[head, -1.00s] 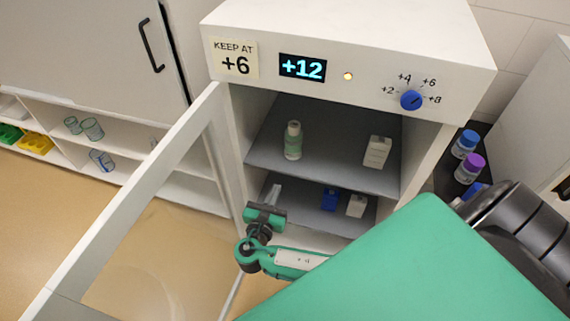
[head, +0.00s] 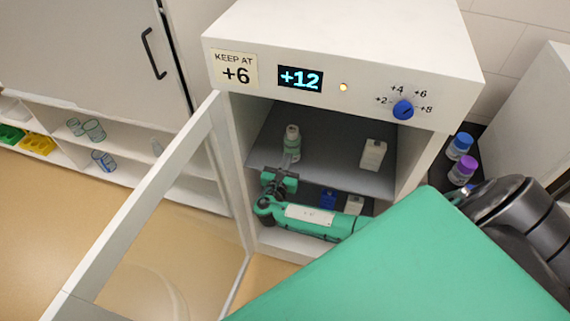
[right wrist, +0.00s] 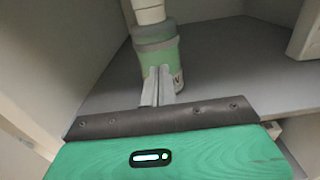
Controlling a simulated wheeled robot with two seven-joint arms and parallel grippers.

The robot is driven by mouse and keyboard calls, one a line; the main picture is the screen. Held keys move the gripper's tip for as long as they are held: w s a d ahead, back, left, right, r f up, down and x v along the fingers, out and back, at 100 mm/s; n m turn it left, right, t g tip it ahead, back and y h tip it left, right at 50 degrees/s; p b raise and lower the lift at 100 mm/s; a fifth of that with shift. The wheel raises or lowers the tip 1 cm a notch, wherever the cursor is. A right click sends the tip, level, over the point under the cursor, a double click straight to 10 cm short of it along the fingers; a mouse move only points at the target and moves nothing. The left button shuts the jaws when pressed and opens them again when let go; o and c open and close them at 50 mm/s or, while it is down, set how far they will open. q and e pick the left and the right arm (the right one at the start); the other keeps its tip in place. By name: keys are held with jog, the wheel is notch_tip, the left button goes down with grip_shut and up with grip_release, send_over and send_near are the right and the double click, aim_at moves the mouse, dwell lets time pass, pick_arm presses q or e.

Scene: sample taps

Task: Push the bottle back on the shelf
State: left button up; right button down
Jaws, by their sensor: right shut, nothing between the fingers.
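The bottle (head: 292,139), pale with a green band, stands upright on the upper shelf (head: 334,160) of the open cabinet, left of the middle. It also shows in the right wrist view (right wrist: 157,48), straight ahead of the fingers. My right gripper (head: 288,160) is shut and empty, at the front of the shelf, with its fingertips at the lower front of the bottle. In the right wrist view the closed fingers (right wrist: 158,84) overlap the bottle's lower part; whether they touch it I cannot tell. My left gripper is not in view.
A white carton-like bottle (head: 373,154) stands to the right on the same shelf. A blue item (head: 328,198) and a white one (head: 354,204) are on the lower level. The glass door (head: 150,205) stands open at left. The display (head: 300,78) reads +12.

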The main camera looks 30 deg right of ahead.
jog(key=b+x, duration=0.5)
jog(key=x, duration=1.2)
jog(key=shift+w+f, duration=0.15)
jog(key=shift+w+d+b, duration=0.25)
jog(key=shift+d+b, duration=0.05)
